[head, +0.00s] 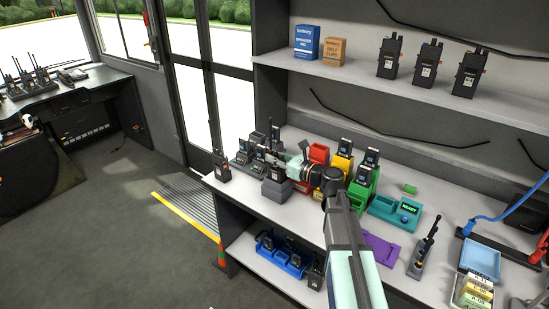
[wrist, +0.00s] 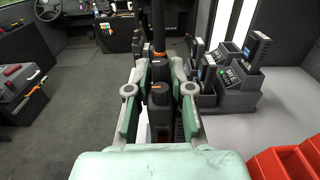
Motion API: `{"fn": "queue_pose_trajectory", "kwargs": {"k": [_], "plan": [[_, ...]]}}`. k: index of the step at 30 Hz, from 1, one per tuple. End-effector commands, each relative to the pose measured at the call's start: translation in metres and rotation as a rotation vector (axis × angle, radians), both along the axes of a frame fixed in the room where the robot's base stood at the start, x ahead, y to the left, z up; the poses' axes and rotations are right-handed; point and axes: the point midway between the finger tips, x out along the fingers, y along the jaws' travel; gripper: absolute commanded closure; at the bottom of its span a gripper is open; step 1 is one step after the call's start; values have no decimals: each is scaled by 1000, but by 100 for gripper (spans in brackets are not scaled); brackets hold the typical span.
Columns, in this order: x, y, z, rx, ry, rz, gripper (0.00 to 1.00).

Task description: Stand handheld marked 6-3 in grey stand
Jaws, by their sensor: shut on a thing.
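My gripper (head: 272,157) is shut on a dark handheld over the left end of the counter. In the wrist view my gripper (wrist: 159,92) has its fingers on both sides of the dark handheld (wrist: 159,110), which has an orange mark on top. I cannot read 6-3 on it. In the head view a grey block-like stand (head: 277,188) is just below my gripper. I cannot tell whether the handheld touches it.
Grey chargers with handhelds (wrist: 235,88) stand close to the right in the wrist view. Red (head: 318,153), yellow (head: 342,163) and green (head: 362,190) holders and a teal READY unit (head: 396,211) line the counter. A blue bin (head: 285,261) is on the lower shelf.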

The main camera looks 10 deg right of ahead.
Motion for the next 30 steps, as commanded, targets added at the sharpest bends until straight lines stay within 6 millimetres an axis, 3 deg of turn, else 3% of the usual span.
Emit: {"fn": "queue_pose_trajectory", "kwargs": {"k": [12,13,15,25,30], "plan": [[0,0,-4,1,-1,0,100],[0,0,-3,1,-1,0,68],[0,0,-3,1,-1,0,50],[-1,-1,-4,-1,1,0,50],[-11,-10,-4,0,0,-2,50]]}}
